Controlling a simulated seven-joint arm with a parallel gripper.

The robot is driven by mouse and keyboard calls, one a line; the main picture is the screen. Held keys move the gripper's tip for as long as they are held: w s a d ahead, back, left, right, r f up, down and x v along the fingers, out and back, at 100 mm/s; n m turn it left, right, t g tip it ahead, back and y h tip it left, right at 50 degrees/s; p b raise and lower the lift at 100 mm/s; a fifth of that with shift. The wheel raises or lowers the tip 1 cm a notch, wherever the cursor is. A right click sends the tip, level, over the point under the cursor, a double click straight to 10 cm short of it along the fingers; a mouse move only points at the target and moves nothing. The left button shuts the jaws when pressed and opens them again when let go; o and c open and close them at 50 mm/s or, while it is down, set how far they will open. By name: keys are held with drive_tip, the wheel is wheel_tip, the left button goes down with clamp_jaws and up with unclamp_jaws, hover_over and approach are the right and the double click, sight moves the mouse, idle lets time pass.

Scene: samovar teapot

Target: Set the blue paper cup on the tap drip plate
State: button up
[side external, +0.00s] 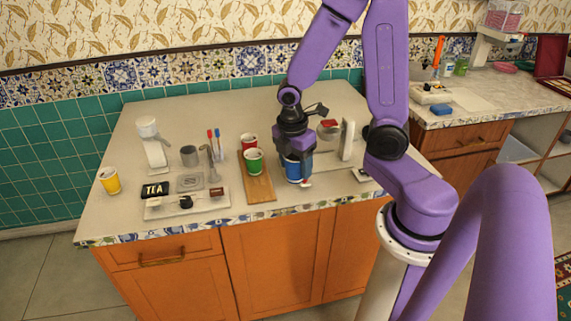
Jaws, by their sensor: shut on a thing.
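The blue paper cup (293,172) is upright near the front of the counter, just right of the wooden board. My gripper (293,156) comes down over it from above and is shut on it, hiding its rim and upper part. I cannot tell whether the cup's base touches the counter. A grey square plate (189,182) lies on the left of the counter, near a thin curved metal spout (209,160); it looks like the drip plate, but it is too small to be sure. No cup stands on it.
A green cup (254,163) and a red cup (249,141) stand around the wooden board (260,190), between my gripper and the plate. A yellow cup (109,181), TEA sign (155,190), metal cup (189,155) and white tray (220,203) crowd the left side.

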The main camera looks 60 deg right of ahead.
drive_tip(key=shift+a+r+m, duration=0.1)
drive_tip(key=shift+a+m, duration=0.1)
drive_tip(key=shift+m, duration=0.3)
drive_tip(key=w+a+f+m+g+y, duration=0.1)
drive_tip(key=w+a+m, duration=0.4)
drive_tip(key=m, duration=0.7)
drive_tip(key=n+t, duration=0.3)
drive_tip(key=n, duration=3.2)
hover_over(188, 181)
drive_tip(key=shift+y, duration=0.4)
drive_tip(key=f, duration=1.1)
drive_tip(key=shift+s+d+f, duration=0.1)
drive_tip(key=shift+s+f, duration=0.1)
drive_tip(key=shift+f, duration=0.15)
drive_tip(key=shift+f, duration=0.2)
drive_tip(key=o, duration=0.7)
